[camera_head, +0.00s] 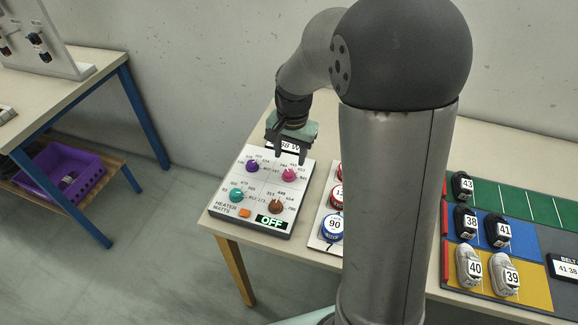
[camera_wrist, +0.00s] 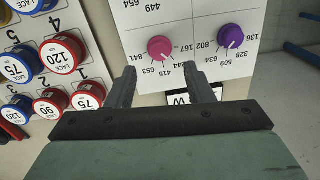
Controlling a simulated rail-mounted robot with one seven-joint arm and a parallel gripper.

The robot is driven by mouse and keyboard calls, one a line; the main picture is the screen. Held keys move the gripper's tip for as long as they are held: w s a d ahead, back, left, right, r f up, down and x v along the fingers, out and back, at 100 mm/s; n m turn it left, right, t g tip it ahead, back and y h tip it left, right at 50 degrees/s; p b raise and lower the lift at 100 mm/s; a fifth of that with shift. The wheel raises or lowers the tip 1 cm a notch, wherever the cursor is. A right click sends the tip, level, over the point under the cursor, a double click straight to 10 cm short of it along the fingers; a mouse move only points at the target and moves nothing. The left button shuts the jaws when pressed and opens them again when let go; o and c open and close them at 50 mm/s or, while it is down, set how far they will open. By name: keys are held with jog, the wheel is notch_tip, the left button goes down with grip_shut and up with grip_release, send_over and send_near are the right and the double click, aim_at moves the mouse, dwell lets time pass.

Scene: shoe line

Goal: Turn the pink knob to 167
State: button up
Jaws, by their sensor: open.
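The pink knob (camera_head: 289,174) is at the upper right of a white heater panel (camera_head: 222,193). In the wrist view, the pink knob (camera_wrist: 160,47) has printed numbers around it, including 841, 653, 415, 244 and 167. A small white mark shows on its lower part in that view; I cannot tell exactly which number it points at. My gripper (camera_head: 290,156) is above the panel's back edge, near the pink knob. Its two fingers (camera_wrist: 163,82) are apart with nothing between them, and the knob lies beyond the tips, not held.
The purple knob (camera_head: 252,166) is beside the pink one. A teal knob (camera_head: 236,195), a brown knob (camera_head: 276,206), an orange button (camera_head: 245,212) and an OFF display (camera_head: 271,221) are nearer the front. Lace tins (camera_head: 332,227) and a shoe rack (camera_head: 530,283) stand to the right.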

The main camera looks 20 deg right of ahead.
aim_at(289, 173)
notch_tip(289, 173, down, 6)
jog(key=shift+r, duration=0.1)
jog(key=c, duration=1)
